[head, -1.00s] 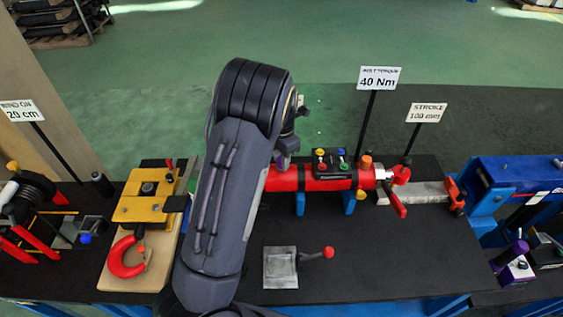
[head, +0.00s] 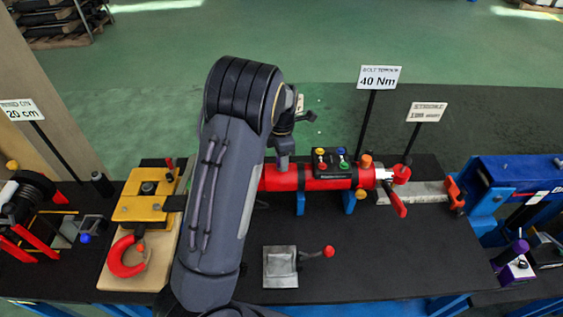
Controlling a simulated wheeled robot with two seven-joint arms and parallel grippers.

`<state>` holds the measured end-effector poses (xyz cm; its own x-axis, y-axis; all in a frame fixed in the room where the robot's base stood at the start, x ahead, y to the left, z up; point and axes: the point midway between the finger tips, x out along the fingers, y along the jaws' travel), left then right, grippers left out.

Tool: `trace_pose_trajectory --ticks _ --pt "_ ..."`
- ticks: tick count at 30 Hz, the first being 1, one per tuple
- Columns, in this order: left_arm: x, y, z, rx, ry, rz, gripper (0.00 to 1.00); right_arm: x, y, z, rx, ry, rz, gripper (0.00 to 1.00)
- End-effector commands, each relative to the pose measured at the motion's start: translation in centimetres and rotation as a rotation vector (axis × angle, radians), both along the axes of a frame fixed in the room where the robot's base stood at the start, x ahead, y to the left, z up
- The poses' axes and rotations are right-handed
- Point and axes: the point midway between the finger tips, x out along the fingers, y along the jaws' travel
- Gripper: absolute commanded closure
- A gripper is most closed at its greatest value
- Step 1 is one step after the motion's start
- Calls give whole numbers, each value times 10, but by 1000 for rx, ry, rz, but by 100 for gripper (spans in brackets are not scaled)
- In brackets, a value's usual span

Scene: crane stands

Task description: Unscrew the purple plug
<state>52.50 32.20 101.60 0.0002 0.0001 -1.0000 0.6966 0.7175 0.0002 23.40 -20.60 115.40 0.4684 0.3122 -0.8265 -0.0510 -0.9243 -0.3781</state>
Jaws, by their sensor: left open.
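A purple upright piece (head: 517,248) stands at the lower right, beside a small purple block (head: 512,273) with a pale round spot on it. Which of these is the plug is too small to tell. My left arm rises from the bottom centre and bends over at the top. My left gripper (head: 284,160) is open, hanging down by the red cylinder (head: 325,178), well to the left of the purple parts. Its fingertips are partly hidden, and I cannot tell whether they touch the cylinder. My right gripper is not in view.
The red cylinder has coloured buttons and a red lever. A yellow clamp (head: 144,208) with a red hook is left of my arm. A grey block (head: 280,268) with a red-knobbed lever sits in front. A blue machine (head: 510,172) stands right. Sign posts rise behind the cylinder.

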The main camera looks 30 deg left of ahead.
Motion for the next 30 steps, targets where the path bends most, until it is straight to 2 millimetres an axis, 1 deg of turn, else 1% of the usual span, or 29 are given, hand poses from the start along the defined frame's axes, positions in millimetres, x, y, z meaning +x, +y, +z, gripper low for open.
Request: trace_pose_trajectory --ticks 1,5,12,17,22,24,28,30 --pt "0 0 0 -1 -1 -50 54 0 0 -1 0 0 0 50" --pt "0 0 0 0 0 -144 54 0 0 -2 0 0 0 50" --pt "0 0 0 -1 -1 -491 54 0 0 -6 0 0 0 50" --pt "0 0 -1 0 0 -616 54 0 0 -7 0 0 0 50" --pt "0 0 -1 -1 -1 -883 54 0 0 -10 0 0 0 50" --pt "0 0 0 -1 -1 -958 54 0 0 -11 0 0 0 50" --pt "0 0 -1 -1 -1 -1054 54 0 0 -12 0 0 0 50" --pt "1 0 -1 0 -1 -1156 54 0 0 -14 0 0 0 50"
